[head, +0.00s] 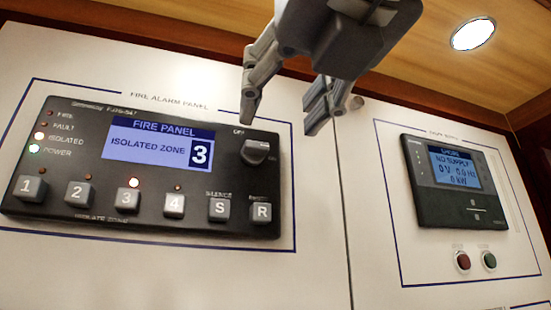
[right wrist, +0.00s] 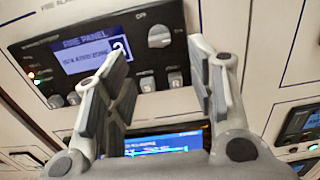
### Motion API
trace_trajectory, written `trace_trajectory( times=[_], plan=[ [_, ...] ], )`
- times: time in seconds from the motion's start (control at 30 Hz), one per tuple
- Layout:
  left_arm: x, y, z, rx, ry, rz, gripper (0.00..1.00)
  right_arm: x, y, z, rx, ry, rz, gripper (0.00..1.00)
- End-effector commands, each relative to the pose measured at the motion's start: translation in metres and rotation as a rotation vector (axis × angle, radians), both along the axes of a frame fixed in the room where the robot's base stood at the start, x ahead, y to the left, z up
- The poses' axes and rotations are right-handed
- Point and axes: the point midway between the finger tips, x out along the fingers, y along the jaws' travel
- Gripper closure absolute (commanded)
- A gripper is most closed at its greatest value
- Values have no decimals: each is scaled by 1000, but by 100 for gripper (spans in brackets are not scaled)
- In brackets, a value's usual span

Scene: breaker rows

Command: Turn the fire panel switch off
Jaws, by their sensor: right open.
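The fire alarm panel (head: 130,225) is a dark unit on the white board at left in the head view. Its screen (head: 160,148) reads "FIRE PANEL, ISOLATED ZONE 3". The switch (head: 258,152) is a dark rotary knob at the panel's upper right, below a small label. A pale mark shows on its right side; I cannot tell its exact setting. The switch also shows in the right wrist view (right wrist: 160,36), beyond the fingertips. My right gripper (head: 282,118) is open and empty, in front of and above the switch, apart from it. My left gripper is not in view.
Several numbered buttons, S (head: 219,209) and R (head: 262,212) line the panel's lower edge. The isolated, power and zone 3 lamps are lit. At right, a second meter (head: 460,210) reads "NO SUPPLY", above red (head: 463,261) and green (head: 489,260) buttons. A wooden ceiling is overhead.

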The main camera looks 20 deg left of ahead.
Motion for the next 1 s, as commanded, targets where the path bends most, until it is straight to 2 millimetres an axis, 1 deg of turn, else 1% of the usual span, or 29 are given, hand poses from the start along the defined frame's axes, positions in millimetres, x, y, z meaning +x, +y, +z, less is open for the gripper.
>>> trace_trajectory(
  times=[0.03,0.2,0.3,0.43,0.6,0.87,0.9,1.0],
  plan=[
    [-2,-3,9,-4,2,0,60,9,6,3,-4,4,1,49],
    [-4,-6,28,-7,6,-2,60,37,25,4,-4,3,2,49],
    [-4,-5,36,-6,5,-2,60,51,35,3,-4,4,3,49],
    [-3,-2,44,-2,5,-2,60,64,44,2,-4,3,3,49],
    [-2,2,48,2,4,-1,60,72,50,1,-2,1,4,49],
    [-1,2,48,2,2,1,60,74,51,-1,-2,1,4,49],
    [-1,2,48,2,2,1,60,74,51,-1,-2,1,4,51],
    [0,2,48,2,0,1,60,74,51,-1,-3,2,4,64]
  ],
)
